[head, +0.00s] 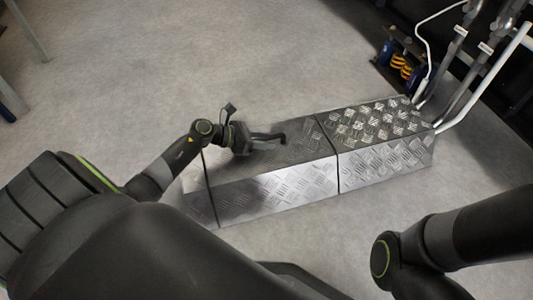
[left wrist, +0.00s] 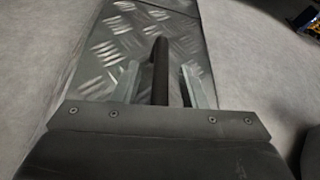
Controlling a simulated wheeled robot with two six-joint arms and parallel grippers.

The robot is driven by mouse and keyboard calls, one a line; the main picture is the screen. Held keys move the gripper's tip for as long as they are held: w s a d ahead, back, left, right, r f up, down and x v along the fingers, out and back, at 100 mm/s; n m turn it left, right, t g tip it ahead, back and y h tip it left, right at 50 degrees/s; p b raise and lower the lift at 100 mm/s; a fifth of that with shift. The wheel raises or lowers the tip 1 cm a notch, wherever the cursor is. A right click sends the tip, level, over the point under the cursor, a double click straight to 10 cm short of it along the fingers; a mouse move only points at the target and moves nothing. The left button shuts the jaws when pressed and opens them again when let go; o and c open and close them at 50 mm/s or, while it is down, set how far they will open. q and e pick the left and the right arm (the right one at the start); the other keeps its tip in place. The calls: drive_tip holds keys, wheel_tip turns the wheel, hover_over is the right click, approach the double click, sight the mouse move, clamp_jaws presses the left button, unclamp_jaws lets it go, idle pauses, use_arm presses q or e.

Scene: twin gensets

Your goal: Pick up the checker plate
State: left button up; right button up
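The checker plate (head: 270,190) is a long silver box-shaped cover with a raised diamond pattern, lying on the floor in several sections split by dark seams. It also shows in the left wrist view (left wrist: 115,45). My left gripper (head: 262,141) is low over the top of the middle section. In the left wrist view my left gripper (left wrist: 163,82) has its two fingers apart, with a dark bar (left wrist: 160,65), seemingly a handle, between them. Gaps show on both sides of the bar. My right gripper is outside the frames.
Metal pipes (head: 470,80) rise at the plate's far right end. Yellow springs and blue parts (head: 400,66) stand behind that end. A table-like leg (head: 27,30) is at the upper left. The grey floor (head: 150,60) behind and left of the plate is clear.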

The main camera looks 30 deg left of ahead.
use_arm(q)
clamp_jaws()
idle(1.1)
drive_tip(key=shift+r, duration=0.1)
